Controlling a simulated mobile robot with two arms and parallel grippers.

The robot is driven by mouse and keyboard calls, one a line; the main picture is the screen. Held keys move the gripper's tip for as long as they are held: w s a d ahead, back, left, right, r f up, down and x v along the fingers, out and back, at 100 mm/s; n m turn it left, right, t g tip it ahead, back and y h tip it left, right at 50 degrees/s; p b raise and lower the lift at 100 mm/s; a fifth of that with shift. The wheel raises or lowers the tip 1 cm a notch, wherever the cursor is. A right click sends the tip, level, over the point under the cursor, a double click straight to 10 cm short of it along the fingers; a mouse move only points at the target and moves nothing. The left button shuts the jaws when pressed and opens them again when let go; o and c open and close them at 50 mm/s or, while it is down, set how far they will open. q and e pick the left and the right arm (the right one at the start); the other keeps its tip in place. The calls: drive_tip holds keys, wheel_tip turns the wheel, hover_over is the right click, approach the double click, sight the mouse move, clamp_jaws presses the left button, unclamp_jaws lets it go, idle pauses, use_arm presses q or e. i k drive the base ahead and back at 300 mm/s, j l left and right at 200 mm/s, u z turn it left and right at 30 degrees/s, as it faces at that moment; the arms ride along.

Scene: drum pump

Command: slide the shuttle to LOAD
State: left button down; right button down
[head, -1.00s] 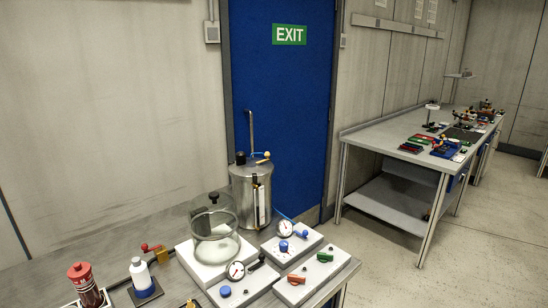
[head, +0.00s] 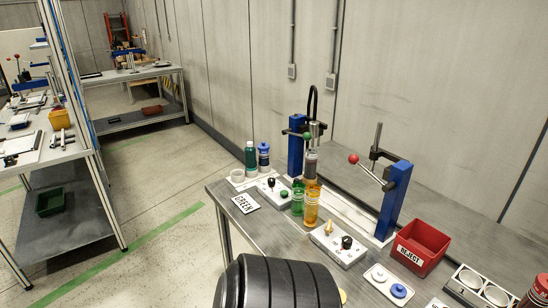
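Neither of my grippers is in view. I see no label reading LOAD, and I cannot tell which part is the shuttle. A long white rail (head: 338,207) runs along the bench between two blue posts, the far one (head: 295,146) and the near one (head: 394,200). An amber bottle (head: 311,207) and a green bottle (head: 297,199) stand beside the rail near the far post. A lever with a red ball (head: 353,159) sticks out from the near post.
Another bench (head: 55,140) stands at far left.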

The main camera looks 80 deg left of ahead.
sight(305, 180)
drive_tip(key=u, duration=2.5)
drive_tip(key=i+j+z, duration=0.1)
drive_tip(key=z, duration=0.3)
drive_tip(key=j+z, duration=0.2)
drive_tip(key=z, duration=0.15)
drive_tip(key=i+j+z, duration=0.1)
drive_tip(key=z, duration=0.3)
drive_tip(key=j, duration=0.1)
